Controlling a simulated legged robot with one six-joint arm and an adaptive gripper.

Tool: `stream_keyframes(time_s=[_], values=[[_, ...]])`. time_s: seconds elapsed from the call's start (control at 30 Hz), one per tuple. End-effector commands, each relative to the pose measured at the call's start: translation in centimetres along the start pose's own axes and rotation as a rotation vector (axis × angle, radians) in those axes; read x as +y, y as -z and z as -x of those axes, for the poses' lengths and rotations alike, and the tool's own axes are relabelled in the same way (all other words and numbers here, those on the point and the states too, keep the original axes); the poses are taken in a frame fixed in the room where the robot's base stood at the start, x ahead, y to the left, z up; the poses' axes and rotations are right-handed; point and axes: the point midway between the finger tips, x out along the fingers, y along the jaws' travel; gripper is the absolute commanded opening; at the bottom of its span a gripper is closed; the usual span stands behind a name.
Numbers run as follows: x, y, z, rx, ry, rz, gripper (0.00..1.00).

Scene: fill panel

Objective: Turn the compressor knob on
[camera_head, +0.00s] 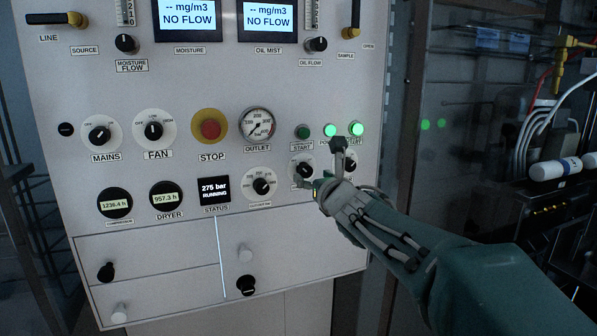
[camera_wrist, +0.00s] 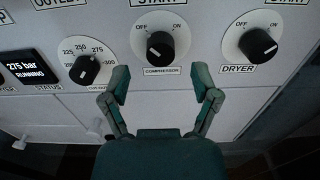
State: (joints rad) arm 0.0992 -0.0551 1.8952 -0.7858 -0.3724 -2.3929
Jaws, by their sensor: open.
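The compressor knob (camera_wrist: 160,45) is a black round knob on a white dial marked OFF at upper left and ON at upper right, with a COMPRESSOR label below. I cannot clearly tell which mark its pointer faces. In the head view the same knob (camera_head: 302,169) is partly covered by my gripper (camera_head: 324,168). In the wrist view my gripper (camera_wrist: 161,84) is open and empty, its two fingers apart just below the dial, left and right of the label. The fingers do not appear to touch the knob.
The dryer knob (camera_wrist: 257,43) is close on the right and a pressure selector knob (camera_wrist: 87,68) on the left. Above are a green start button (camera_head: 303,132), lit green lamps (camera_head: 357,129) and a red stop button (camera_head: 211,129). The status display (camera_head: 214,190) reads 275 bar, RUNNING.

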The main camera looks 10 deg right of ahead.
Motion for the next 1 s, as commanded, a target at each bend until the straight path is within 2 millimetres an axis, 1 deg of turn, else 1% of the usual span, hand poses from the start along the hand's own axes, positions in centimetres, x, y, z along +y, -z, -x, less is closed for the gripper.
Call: stream_keyframes(time_s=[0.03, 0.1, 0.2, 0.3, 0.4, 0.63, 0.67, 0.7, 0.77, 0.8, 0.83, 1.0], values=[[0.0, 0.1, -0.9, 0.002, -0.001, 0.000, 0.78], [0.1, 0.1, -2.0, 0.001, -0.001, -0.002, 0.78], [0.1, 0.1, -3.2, 0.001, -0.001, -0.001, 0.78], [0.0, 0.0, -3.9, 0.000, 0.000, -0.001, 0.78], [0.0, 0.0, -4.2, 0.000, 0.000, -0.001, 0.78], [0.0, 0.0, -4.3, 0.000, 0.000, -0.001, 0.78], [0.0, 0.0, -4.2, 0.000, 0.000, -0.001, 0.65], [0.0, 0.0, -4.2, 0.000, 0.000, -0.001, 0.47], [0.0, 0.0, -4.2, 0.000, 0.000, -0.001, 0.20], [0.0, 0.0, -4.2, 0.000, 0.000, -0.001, 0.03], [0.0, 0.0, -4.2, 0.000, 0.000, -0.001, 0.00], [0.0, 0.0, -4.2, 0.000, 0.000, -0.002, 0.00]])
